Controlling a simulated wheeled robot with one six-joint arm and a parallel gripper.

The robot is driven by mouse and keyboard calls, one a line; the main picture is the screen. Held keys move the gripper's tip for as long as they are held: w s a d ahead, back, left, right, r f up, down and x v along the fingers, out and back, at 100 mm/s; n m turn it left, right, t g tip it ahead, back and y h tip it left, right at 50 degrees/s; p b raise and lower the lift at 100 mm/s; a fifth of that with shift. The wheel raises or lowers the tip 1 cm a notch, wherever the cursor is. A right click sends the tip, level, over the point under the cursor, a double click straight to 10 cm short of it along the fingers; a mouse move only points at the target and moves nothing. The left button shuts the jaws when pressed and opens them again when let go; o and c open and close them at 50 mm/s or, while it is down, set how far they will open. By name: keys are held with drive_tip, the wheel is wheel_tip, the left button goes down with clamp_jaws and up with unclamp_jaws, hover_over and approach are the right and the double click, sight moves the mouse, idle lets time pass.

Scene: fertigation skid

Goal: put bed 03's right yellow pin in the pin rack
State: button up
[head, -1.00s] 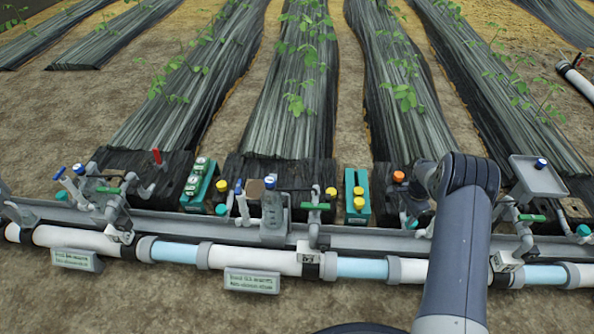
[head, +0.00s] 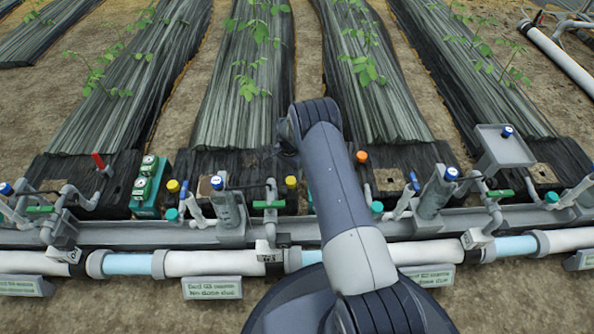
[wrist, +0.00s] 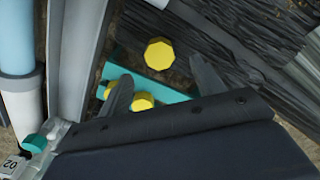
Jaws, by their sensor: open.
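The teal pin rack (wrist: 178,98) shows in the wrist view, partly hidden by my gripper. It holds yellow pins (wrist: 143,101), at least two visible. My gripper (wrist: 162,74) is open above the rack area, its two dark fingers apart. Another yellow pin head (wrist: 160,53) shows between and just beyond the fingertips; what it stands in and whether it touches a finger I cannot tell. In the head view, my arm hides the rack and the fingers. The bed 03 sign (head: 430,278) is at right. No yellow pin shows at bed 03 there.
An orange-topped pin (head: 362,156) stands just right of my arm. A grey tray (head: 505,147), upright valves (head: 436,192) and the pipe manifold (head: 210,263) stand close by. A green gauge block (head: 149,187) is at left.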

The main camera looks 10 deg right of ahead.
sight(291, 180)
drive_tip(key=shift+f+b, duration=0.75)
drive_tip(key=shift+f, duration=1.65)
drive_tip(key=shift+c, duration=0.5)
drive_tip(key=c, duration=0.9)
drive_tip(key=shift+r+p, duration=1.15)
drive_tip(key=shift+r, duration=2.05)
drive_tip(key=shift+c, duration=0.2)
wheel_tip(291, 180, up, 20)
drive_tip(key=p, duration=0.9)
drive_tip(key=shift+p, duration=0.35)
